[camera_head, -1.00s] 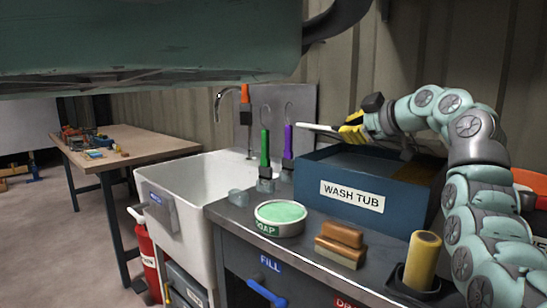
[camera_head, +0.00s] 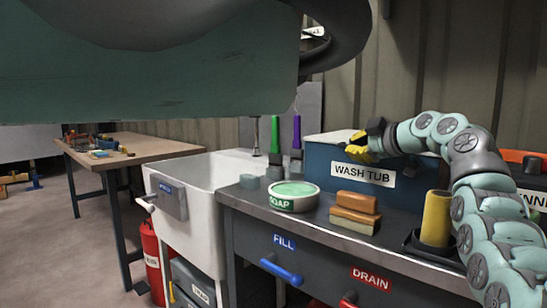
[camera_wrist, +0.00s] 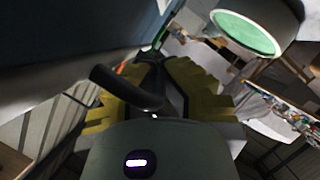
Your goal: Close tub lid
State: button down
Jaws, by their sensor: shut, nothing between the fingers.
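The blue wash tub (camera_head: 320,165) stands on the dark counter, its white label facing me. A pale lid surface (camera_head: 328,136) shows along the tub's top at the left; my gripper and arm hide much of the top. I cannot tell whether the lid sits flush all along the rim. My gripper (camera_head: 356,149), with yellow fingers, is shut and empty at the tub's upper front edge, above the label. I cannot tell whether it touches the tub. The yellow fingers (camera_wrist: 158,75) also show in the wrist view.
A soap dish (camera_head: 294,204), brown blocks (camera_head: 355,208) and a yellow cylinder (camera_head: 436,219) stand in front of the tub. A white sink (camera_head: 209,174) is at left. A large green hull (camera_head: 150,85) hangs overhead.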

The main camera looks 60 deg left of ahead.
jog(key=shift+w+d+f, duration=0.1)
jog(key=shift+w+f, duration=0.2)
jog(key=shift+f, duration=0.35)
jog(key=c, duration=1.1)
grip_release()
jog(key=shift+s+d+f, duration=0.1)
jog(key=shift+s, duration=0.05)
jog(key=shift+o, duration=0.2)
jog(key=shift+d+r, duration=0.4)
jog(key=shift+r, duration=0.15)
jog(key=v, duration=1)
jog(key=shift+s+d, duration=0.25)
jog(key=shift+d, duration=0.15)
